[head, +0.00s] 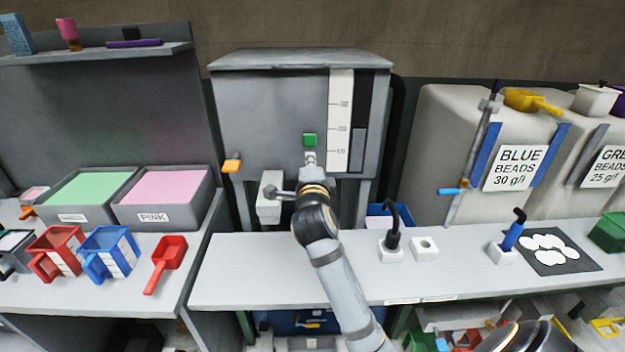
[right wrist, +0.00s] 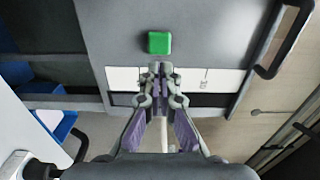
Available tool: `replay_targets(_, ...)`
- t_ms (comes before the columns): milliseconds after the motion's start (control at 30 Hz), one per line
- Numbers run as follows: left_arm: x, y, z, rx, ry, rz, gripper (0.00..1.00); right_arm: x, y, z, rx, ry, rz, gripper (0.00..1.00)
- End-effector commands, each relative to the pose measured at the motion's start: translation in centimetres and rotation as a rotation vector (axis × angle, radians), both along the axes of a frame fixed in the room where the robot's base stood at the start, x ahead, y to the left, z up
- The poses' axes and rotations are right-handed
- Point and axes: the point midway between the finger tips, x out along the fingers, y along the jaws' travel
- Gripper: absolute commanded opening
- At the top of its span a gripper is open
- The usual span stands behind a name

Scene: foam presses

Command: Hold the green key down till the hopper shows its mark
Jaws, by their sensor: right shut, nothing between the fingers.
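The grey hopper (head: 270,110) stands at the back of the bench. The green key (head: 310,139) is on its front and also shows in the right wrist view (right wrist: 158,42). Beside the key is a white scale strip (head: 341,90) with numbers. The dark window right of it shows a grey column (head: 358,150) up to about the middle number. My right gripper (head: 310,158) is shut and empty, its fingertips just below the key in the head view. In the right wrist view its fingertips (right wrist: 160,68) appear a little short of the key; contact cannot be told. My left gripper is out of view.
A black hooked tool (head: 392,238) stands in a white holder to the right. Red (head: 168,255) and blue (head: 108,250) scoops lie left. The bench front is mostly clear.

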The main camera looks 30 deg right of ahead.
Motion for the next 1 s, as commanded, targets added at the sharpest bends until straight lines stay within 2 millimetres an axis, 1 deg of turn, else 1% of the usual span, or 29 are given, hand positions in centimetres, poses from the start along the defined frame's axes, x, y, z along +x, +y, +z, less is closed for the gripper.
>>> replay_targets(33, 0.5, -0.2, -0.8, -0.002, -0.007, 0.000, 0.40, -0.9, 0.6, -0.5, 0.008, -0.002, 0.001, 0.00)
replay_targets(67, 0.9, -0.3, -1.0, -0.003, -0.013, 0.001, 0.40, -1.4, 0.8, -0.5, 0.009, -0.003, 0.000, 0.00)
replay_targets(167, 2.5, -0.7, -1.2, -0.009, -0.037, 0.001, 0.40, -2.5, 1.6, -0.3, 0.008, -0.002, 0.002, 0.00)
replay_targets(233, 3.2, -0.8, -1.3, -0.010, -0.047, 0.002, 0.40, -3.0, 1.8, -0.2, 0.005, -0.002, 0.001, 0.00)
replay_targets(333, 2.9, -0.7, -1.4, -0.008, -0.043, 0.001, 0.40, -3.4, 2.0, 0.0, 0.002, -0.002, 0.000, 0.00)
replay_targets(533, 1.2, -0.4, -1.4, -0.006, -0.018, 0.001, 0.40, -3.6, 2.0, 0.1, -0.001, -0.001, -0.001, 0.00)
replay_targets(1000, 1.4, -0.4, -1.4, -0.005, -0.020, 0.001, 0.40, -3.5, 2.0, 0.1, 0.000, -0.001, -0.001, 0.00)
